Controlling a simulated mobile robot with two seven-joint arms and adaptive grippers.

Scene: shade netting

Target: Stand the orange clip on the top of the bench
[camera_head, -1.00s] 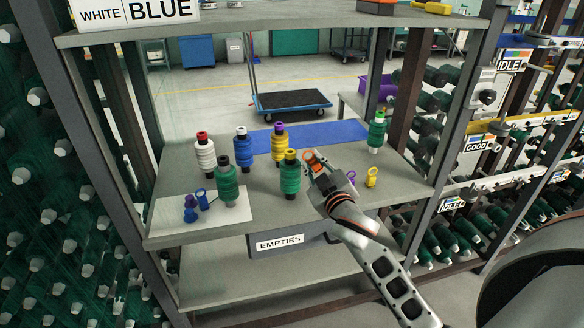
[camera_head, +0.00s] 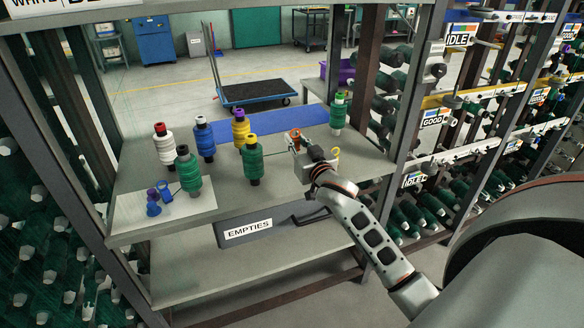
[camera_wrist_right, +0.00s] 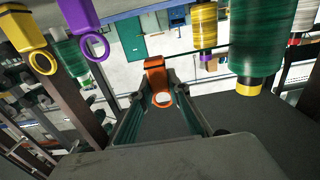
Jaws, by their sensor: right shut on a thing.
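The orange clip (camera_head: 295,134) is held in my right gripper (camera_head: 303,144), whose fingers are shut on it. In the right wrist view, the orange clip (camera_wrist_right: 155,72) sits between the two fingertips (camera_wrist_right: 160,96), with its ring towards the camera. The gripper is over the right part of the grey bench top (camera_head: 280,182), between a green spool and the yellow clip. I cannot tell whether the orange clip touches the bench. My left gripper is not in view.
The yellow clip (camera_head: 336,154) stands right of the gripper. The purple clip (camera_wrist_right: 92,32) shows in the wrist view. A green spool (camera_head: 252,160) with a yellow top is on the left, another green spool (camera_head: 338,112) behind. A blue mat (camera_head: 285,122) lies at the back.

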